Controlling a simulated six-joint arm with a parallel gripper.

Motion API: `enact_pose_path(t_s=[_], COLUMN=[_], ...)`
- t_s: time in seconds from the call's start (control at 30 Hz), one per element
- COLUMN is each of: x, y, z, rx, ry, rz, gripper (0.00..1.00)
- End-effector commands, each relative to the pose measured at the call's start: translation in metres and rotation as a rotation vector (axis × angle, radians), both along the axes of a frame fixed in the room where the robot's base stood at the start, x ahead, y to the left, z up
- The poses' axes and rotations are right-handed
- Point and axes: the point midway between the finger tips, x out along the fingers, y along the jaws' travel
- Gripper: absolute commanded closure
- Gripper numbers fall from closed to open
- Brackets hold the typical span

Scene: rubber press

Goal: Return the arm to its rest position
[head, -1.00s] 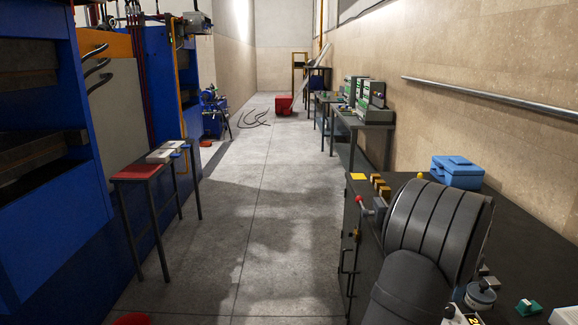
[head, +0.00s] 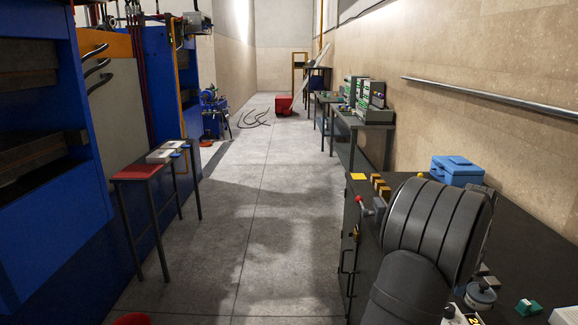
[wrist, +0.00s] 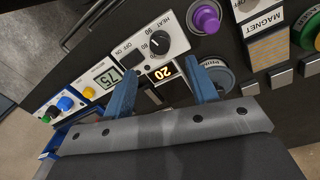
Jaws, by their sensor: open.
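My gripper (wrist: 160,92) shows in the wrist view as two blue fingers set wide apart, with nothing between them. Beyond the fingers lies a dark bench top with control panels. In the head view my dark, ribbed arm fills the lower right over the bench, and the gripper itself is hidden there. A purple knob (wrist: 206,19) is at the top. A round grey dial (wrist: 217,74) is partly behind the right finger.
A blue box (head: 457,170) stands on the dark bench (head: 530,245). Yellow blocks (head: 379,185) and a red-tipped lever (head: 361,199) are near its left edge. A small red-topped table (head: 138,172) stands by the blue press at left. The floor aisle (head: 240,220) between is clear.

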Motion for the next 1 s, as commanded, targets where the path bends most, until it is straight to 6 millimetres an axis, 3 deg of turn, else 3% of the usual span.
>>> enact_pose_path(t_s=[0.4,1.0], x=[-0.006,-0.005], y=[0.002,0.003], z=[-0.085,-0.084], rx=[0.003,0.000], ry=[0.003,0.000], rz=[0.000,0.502], gripper=[0.47,0.47])
